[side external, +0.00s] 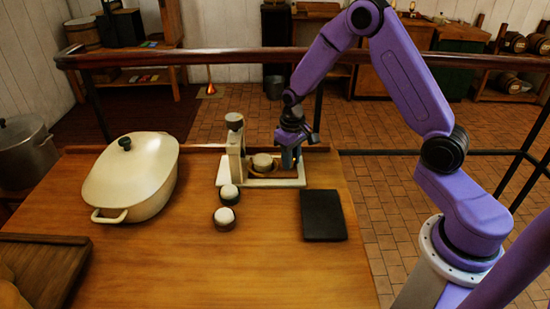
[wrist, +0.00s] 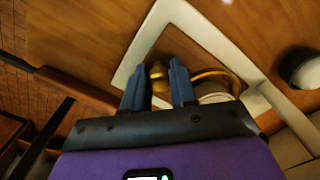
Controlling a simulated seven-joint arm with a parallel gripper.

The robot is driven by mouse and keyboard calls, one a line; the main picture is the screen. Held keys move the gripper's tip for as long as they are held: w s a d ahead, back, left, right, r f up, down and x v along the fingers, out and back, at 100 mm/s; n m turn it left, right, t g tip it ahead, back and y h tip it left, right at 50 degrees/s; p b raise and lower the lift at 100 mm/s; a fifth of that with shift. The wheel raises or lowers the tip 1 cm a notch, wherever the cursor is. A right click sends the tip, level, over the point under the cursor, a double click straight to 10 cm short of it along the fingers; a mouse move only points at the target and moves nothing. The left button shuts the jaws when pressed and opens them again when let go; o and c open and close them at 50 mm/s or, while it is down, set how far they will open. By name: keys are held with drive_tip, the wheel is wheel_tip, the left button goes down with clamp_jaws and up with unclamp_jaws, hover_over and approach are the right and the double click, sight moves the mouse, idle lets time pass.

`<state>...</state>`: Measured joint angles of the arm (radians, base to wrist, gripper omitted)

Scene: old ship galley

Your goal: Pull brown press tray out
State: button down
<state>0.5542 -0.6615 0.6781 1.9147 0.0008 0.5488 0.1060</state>
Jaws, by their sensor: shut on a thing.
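The cream press (side external: 236,140) stands at the far edge of the wooden table, with a pale frame-like base. The brown press tray (side external: 256,174) sits low in the press, with a pale round piece (side external: 263,160) in it. In the wrist view the tray (wrist: 215,75) shows as a brown rim with a small brassy knob (wrist: 157,72). My gripper (side external: 290,164) points down at the right side of the press. In the wrist view its two blue fingers (wrist: 158,70) are either side of the knob, shut on it. The fingers and palm hide part of the tray.
Two small dark pots with white tops (side external: 229,193) (side external: 225,218) stand in front of the press. A black slab (side external: 323,215) lies front right. A large cream lidded pot (side external: 134,177) stands left. A wooden rail (side external: 200,57) runs behind the table. The table's front middle is clear.

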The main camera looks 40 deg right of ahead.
drive_tip(key=shift+s+d, duration=0.75)
drive_tip(key=shift+d, duration=0.05)
drive_tip(key=c, duration=0.9)
unclamp_jaws()
wheel_tip(320, 180, up, 17)
drive_tip(key=shift+r, duration=0.2)
drive_tip(key=shift+a, duration=0.1)
